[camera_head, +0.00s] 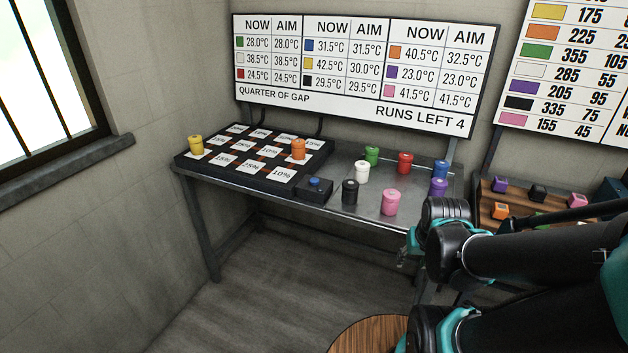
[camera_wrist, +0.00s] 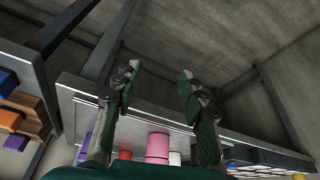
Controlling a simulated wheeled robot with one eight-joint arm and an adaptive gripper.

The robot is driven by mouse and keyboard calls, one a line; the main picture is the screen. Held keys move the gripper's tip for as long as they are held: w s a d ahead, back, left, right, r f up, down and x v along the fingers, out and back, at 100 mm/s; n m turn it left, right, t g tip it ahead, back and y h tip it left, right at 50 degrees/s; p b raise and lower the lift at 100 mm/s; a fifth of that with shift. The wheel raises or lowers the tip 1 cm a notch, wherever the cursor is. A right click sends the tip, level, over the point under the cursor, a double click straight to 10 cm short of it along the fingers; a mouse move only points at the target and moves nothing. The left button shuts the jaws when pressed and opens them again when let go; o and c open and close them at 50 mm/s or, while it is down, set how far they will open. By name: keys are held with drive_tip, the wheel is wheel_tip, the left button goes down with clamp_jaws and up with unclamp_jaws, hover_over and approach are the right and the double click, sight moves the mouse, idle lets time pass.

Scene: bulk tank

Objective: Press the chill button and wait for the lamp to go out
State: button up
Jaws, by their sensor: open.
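A small black box (camera_head: 323,194) with a blue button (camera_head: 314,182) on top sits at the front of the metal table, beside the dark grid board (camera_head: 228,160). No lit lamp can be made out. A yellow can (camera_head: 196,145) stands at the board's left corner and an orange can (camera_head: 298,149) near its right side. My gripper (camera_wrist: 158,88) is open and empty in the wrist view, with a pink can (camera_wrist: 158,147) beyond its fingers. In the head view, my arm is at the right, past the table's front right corner, apart from the button.
Black (camera_head: 350,191), white (camera_head: 362,172), green (camera_head: 372,155), red (camera_head: 405,163), blue (camera_head: 440,169), purple (camera_head: 438,187) and pink cans (camera_head: 391,202) stand right of the box. A wall sign (camera_head: 360,75) reads "RUNS LEFT 4". A round wooden top (camera_head: 370,335) is in front.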

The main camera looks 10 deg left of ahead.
clamp_jaws()
idle(1.3)
